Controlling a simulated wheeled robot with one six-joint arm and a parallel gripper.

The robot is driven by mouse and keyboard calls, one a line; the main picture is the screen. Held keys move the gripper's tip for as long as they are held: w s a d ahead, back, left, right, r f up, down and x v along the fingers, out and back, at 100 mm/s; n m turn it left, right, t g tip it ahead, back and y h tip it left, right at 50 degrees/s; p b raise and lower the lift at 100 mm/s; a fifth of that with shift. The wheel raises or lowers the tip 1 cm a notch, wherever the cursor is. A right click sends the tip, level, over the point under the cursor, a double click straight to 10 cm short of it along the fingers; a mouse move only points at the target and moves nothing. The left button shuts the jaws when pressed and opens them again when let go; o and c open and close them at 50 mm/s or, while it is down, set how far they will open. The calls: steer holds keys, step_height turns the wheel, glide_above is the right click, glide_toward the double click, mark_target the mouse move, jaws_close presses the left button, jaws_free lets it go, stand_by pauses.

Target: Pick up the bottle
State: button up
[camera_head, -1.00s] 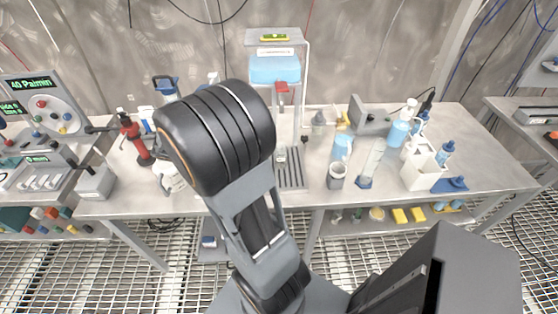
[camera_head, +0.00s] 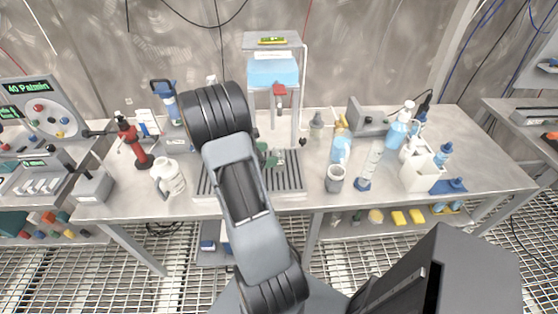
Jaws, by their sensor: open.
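Several bottles stand on the steel bench, and I cannot tell which one the task means. A clear bottle with blue liquid and a white pump top (camera_head: 398,132) stands right of centre. A spray bottle with blue liquid and a yellow-orange top (camera_head: 341,148) stands left of it. A small blue bottle (camera_head: 443,154) is further right, by a white holder. A small grey bottle (camera_head: 317,126) is near the back. A white jug-like vessel (camera_head: 169,178) stands at the left. My arm rises from the bottom over the bench's left-centre part.
A slatted tray (camera_head: 292,183) lies mid-bench under a stand with a blue-filled tank (camera_head: 273,72). A grey cup (camera_head: 335,178), a clear cylinder (camera_head: 368,165) and a white holder (camera_head: 422,170) stand at the right. A red stand (camera_head: 134,140) and control panels (camera_head: 40,110) are left.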

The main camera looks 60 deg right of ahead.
mark_target(279, 147)
steer(key=shift+p+x, duration=0.5)
steer(key=shift+x, duration=2.15)
steer(key=shift+c, duration=0.4)
steer(key=shift+r, duration=0.1)
steer(key=c, duration=1)
steer(key=shift+r, duration=0.1)
steer(key=shift+r, duration=0.2)
step_height(279, 147, up, 2)
steer(key=shift+r+b, duration=0.15)
steer(key=shift+b, duration=0.15)
steer(key=s+a+r, duration=0.2)
steer(key=a+r, duration=0.1)
steer(key=s+a+r, duration=0.3)
steer(key=a, duration=0.1)
steer(key=s+a+r, duration=0.3)
steer(key=a+r, duration=0.1)
steer(key=shift+s+a, duration=0.15)
steer(key=shift+s, duration=0.05)
